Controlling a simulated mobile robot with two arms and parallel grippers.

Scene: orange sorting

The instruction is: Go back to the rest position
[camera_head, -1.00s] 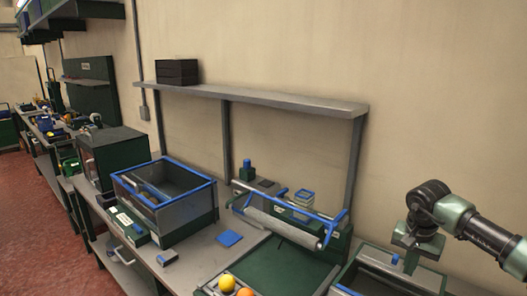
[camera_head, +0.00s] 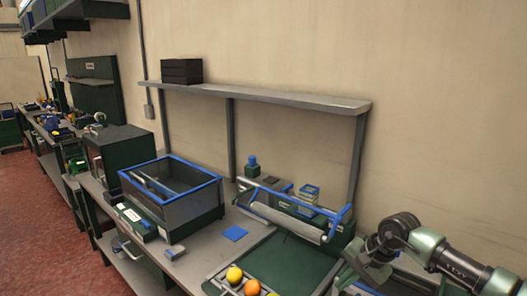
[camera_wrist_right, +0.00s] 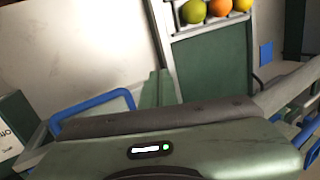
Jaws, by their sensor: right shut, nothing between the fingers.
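My right gripper (camera_head: 357,266) is at the lower right of the head view, over the right end of the bench. It is shut and empty. In the right wrist view its fingers (camera_wrist_right: 158,88) show as a narrow green shape above the grey-green gripper body. A yellow fruit (camera_head: 234,274) and an orange one (camera_head: 252,287) lie at the bottom of the head view, left of the gripper and apart from it. My left gripper is out of view.
A grey roller with a blue frame (camera_head: 285,222) stands just left of my right gripper. A blue-rimmed bin (camera_head: 190,208) is further left. A grey shelf (camera_head: 260,97) runs along the wall above. A flat blue square (camera_head: 235,233) lies on the bench.

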